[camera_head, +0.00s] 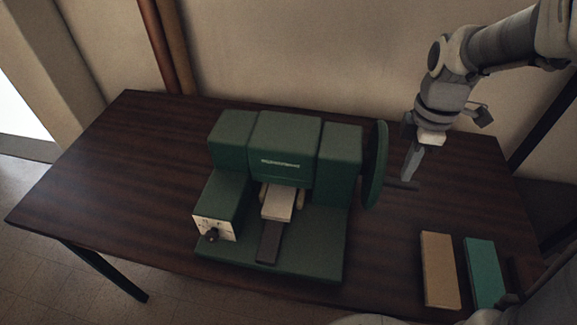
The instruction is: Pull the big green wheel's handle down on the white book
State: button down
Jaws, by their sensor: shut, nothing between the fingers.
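The big green wheel (376,165) stands upright on the right side of a green press (284,150), seen nearly edge-on. Its dark handle (403,185) sticks out to the right, low on the wheel's side. A small pale block, apparently the white book (278,204), lies at the front opening under the press head; its rear part is hidden. My gripper (408,178) is shut and empty, fingers pointing down. Its tips are at the handle, just right of the wheel; I cannot tell whether they touch it.
A tan book (440,270) and a teal book (485,273) lie at the table's front right. The left of the dark wooden table (110,190) is clear.

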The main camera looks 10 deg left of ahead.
aim_at(402, 185)
jog(key=shift+s+f+b, duration=0.25)
jog(key=shift+f+b, duration=0.3)
jog(key=shift+f, duration=0.55)
jog(key=shift+s+f+b, duration=0.1)
jog(key=shift+f+b, duration=0.25)
jog(key=shift+f, duration=0.4)
jog(key=shift+f+b, duration=0.3)
jog(key=shift+f, duration=0.35)
jog(key=shift+f+b, duration=0.35)
jog(key=shift+f, duration=0.2)
